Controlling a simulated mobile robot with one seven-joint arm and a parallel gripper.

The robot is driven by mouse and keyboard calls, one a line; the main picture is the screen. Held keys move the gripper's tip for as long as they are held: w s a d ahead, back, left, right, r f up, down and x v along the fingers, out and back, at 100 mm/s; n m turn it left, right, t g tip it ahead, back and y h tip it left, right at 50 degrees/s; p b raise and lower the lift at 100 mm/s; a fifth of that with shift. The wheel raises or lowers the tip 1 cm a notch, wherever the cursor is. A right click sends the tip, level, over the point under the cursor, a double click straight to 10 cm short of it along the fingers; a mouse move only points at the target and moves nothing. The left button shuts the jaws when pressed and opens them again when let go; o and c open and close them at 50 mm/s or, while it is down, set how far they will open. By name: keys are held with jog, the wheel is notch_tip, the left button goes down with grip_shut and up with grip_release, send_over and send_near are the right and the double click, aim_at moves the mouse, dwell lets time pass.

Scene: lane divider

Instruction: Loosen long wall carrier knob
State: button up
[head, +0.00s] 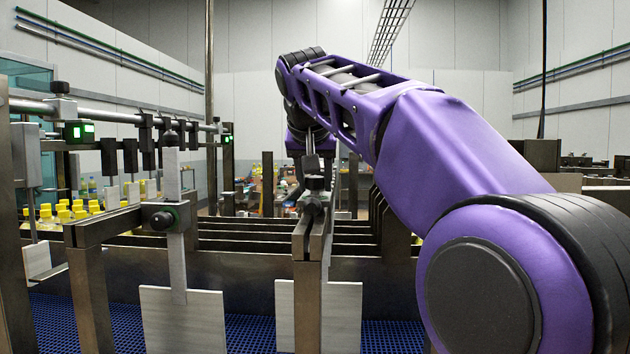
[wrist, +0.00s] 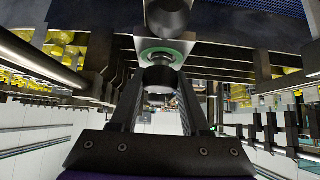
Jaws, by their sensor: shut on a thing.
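My gripper (head: 312,168) points down at the clamp of the middle wall carrier (head: 313,205), in the centre of the head view. In the wrist view my gripper (wrist: 160,82) has one finger on each side of a dark round knob (wrist: 160,76) and is shut on it. A green ring shows on the clamp block behind the knob. In the head view the fingers and arm partly hide this knob. Below the carrier hangs a pale plate (head: 342,318), partly behind a metal post.
A second carrier with a black knob (head: 163,219) and pale plate (head: 182,318) stands to the left. Long dark lane walls (head: 250,262) run across behind, above a blue mesh belt (head: 55,325). Yellow-capped bottles (head: 70,210) stand at far left, under a rail (head: 110,112) with several clamps.

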grip_shut()
jog(key=shift+d+n+y, duration=0.1)
jog(key=shift+n+y, duration=0.2)
jog(key=n+y+p, duration=0.1)
jog(key=n+y, duration=0.1)
jog(key=shift+r+n, duration=0.1)
jog(key=shift+n, duration=0.2)
jog(key=n+g+y+p, duration=0.1)
jog(key=n, duration=0.1)
jog(key=n+y+p, duration=0.1)
jog(key=n+y, duration=0.1)
jog(key=shift+w+n+g, duration=0.1)
jog(key=shift+n+g, duration=0.2)
jog(key=shift+g, duration=0.1)
jog(key=n+g+y, duration=0.1)
jog(key=n, duration=0.1)
jog(key=n+g+y+p, duration=0.1)
jog(key=n, duration=0.1)
jog(key=shift+g+y, duration=0.3)
jog(key=shift+n+g+y, duration=0.4)
jog(key=shift+n+g, duration=0.7)
jog(key=shift+n, duration=0.6)
jog(key=shift+f, duration=0.2)
jog(key=o, duration=1.2)
grip_release()
jog(key=shift+c, duration=0.2)
